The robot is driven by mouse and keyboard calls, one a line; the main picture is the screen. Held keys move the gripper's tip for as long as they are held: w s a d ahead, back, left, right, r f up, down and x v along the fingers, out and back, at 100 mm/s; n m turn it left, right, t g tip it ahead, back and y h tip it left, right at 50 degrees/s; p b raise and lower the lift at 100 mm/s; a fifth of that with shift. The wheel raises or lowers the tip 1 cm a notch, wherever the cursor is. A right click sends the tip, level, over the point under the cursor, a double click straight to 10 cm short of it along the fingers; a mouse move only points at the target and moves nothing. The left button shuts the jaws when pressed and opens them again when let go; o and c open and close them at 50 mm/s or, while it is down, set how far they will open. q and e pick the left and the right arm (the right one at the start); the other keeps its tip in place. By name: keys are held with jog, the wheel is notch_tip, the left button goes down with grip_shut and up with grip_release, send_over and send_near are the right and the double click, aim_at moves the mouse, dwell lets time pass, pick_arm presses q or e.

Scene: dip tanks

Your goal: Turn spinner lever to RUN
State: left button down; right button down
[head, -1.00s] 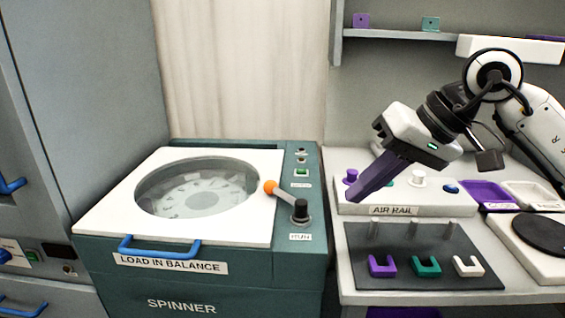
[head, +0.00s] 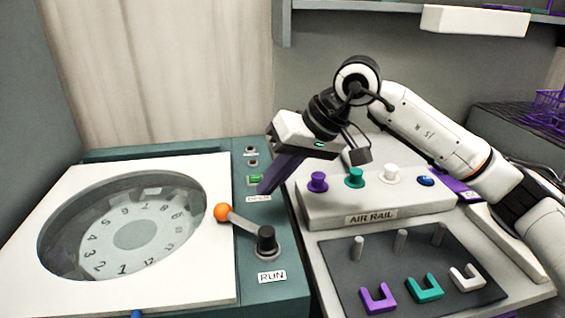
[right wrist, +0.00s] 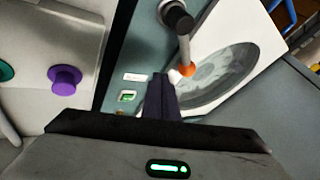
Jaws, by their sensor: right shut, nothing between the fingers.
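The spinner lever (head: 242,228) has a black hub and a grey arm with an orange ball at its end. In the head view the arm points up and left from the hub, with the ball near the white lid's edge. A RUN label (head: 272,277) is just below the hub. The lever's orange ball also shows in the right wrist view (right wrist: 186,71). My right gripper (head: 266,189) is shut and empty, its purple fingers pointing down above the spinner's control strip, up and right of the ball. In the right wrist view its fingertips (right wrist: 161,76) appear close to the ball; contact cannot be told. My left gripper is not in view.
The spinner's white lid (head: 212,270) with a round window is at left. The air rail (head: 372,205) with purple, teal and white knobs stands to the right. A dark panel (head: 345,270) with pegs and coloured clips lies in front of it. A shelf (head: 350,5) overhangs the back.

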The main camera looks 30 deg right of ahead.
aim_at(243, 225)
jog(key=a+f, duration=0.1)
jog(key=w+a+f, duration=0.1)
jog(key=a, duration=0.1)
jog(key=shift+a+p, duration=0.2)
jog(key=shift+p, duration=0.1)
jog(key=shift+w+a+f, duration=0.1)
jog(key=shift+a+f, duration=0.15)
jog(key=shift+a, duration=0.4)
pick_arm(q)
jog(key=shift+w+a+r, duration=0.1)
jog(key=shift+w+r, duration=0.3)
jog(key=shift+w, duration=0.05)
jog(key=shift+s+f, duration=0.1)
